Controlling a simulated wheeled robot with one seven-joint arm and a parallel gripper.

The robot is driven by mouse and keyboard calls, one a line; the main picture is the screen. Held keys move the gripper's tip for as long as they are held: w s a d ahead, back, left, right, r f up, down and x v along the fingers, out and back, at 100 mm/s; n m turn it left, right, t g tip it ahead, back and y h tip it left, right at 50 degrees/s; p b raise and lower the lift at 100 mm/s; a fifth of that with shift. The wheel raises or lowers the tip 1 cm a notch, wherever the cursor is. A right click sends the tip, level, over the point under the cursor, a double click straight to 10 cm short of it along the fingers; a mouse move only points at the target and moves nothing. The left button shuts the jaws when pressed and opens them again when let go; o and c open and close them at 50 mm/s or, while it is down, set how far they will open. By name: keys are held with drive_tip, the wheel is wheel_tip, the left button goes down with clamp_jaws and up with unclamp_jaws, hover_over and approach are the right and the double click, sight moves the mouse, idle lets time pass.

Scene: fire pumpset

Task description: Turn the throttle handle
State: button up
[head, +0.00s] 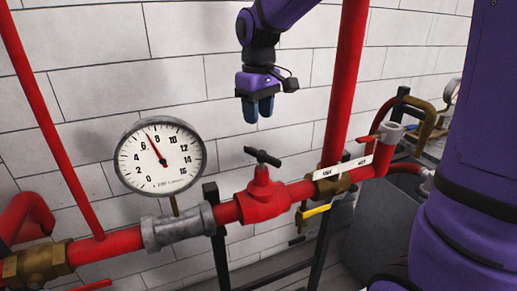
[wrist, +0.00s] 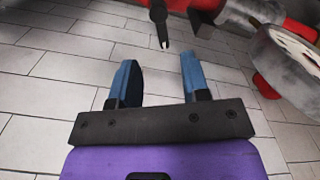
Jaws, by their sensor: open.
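The throttle handle (head: 263,157) appears to be the small black bar on top of the red valve body (head: 264,198), set in a red horizontal pipe. In the wrist view a dark narrow handle (wrist: 160,22) shows at the top centre, beyond the fingertips. My gripper (head: 258,112) hangs above the handle with its blue fingers pointing down. In the wrist view my gripper (wrist: 158,62) is open, with nothing between its fingers. The fingers and handle are apart.
A round pressure gauge (head: 160,156) stands left of the valve; its edge shows in the wrist view (wrist: 292,60). A thick red vertical pipe (head: 342,85) rises right of my gripper. A yellow lever (head: 314,210) is below right. A white block wall (head: 90,55) lies behind.

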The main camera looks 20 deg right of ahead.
sight(258, 151)
wheel_tip(258, 151, down, 10)
drive_tip(key=shift+f, duration=0.1)
idle(0.4)
clamp_jaws()
